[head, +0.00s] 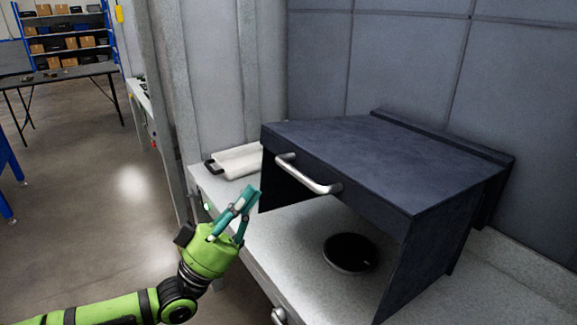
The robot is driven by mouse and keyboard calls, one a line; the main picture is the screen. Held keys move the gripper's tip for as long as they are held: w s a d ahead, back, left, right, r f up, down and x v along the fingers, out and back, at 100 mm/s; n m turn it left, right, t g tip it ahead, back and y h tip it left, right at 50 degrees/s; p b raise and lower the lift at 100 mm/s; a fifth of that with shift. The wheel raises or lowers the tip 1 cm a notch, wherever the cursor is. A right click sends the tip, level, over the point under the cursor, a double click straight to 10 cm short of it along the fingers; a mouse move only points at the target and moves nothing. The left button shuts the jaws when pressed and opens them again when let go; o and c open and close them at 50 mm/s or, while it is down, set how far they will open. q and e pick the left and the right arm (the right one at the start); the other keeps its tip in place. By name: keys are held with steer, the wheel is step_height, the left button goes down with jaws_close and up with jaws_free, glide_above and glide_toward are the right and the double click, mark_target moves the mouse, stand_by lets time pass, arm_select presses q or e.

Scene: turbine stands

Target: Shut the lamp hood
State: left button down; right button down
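The lamp hood (375,160) is a dark blue-grey box on the light bench against the back wall. A silver bar handle (307,175) is on its front upper edge. The space under the handle is open, and a black round disc (350,253) shows on the bench inside. My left gripper (251,195) has teal fingers and a green body. It is in front of the hood, to the left of and below the handle in the picture, apart from it. Its fingertips look together, with nothing seen between them. My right gripper is not in view.
A white object with dark ends (236,161) lies on the bench (505,290) left of the hood. A grey post (170,110) stands at the left of the bench. A knob (279,316) shows on the bench front. Open floor (95,200) is at the left.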

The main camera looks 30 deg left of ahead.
arm_select(q)
steer(key=p+x, duration=0.2)
steer(key=x, duration=0.6)
steer(key=f, duration=0.1)
steer(key=w+f, duration=0.1)
steer(key=f, duration=0.1)
steer(key=shift+w+d+f, duration=0.3)
steer(key=shift+w+d, duration=0.05)
steer(key=shift+d, duration=0.05)
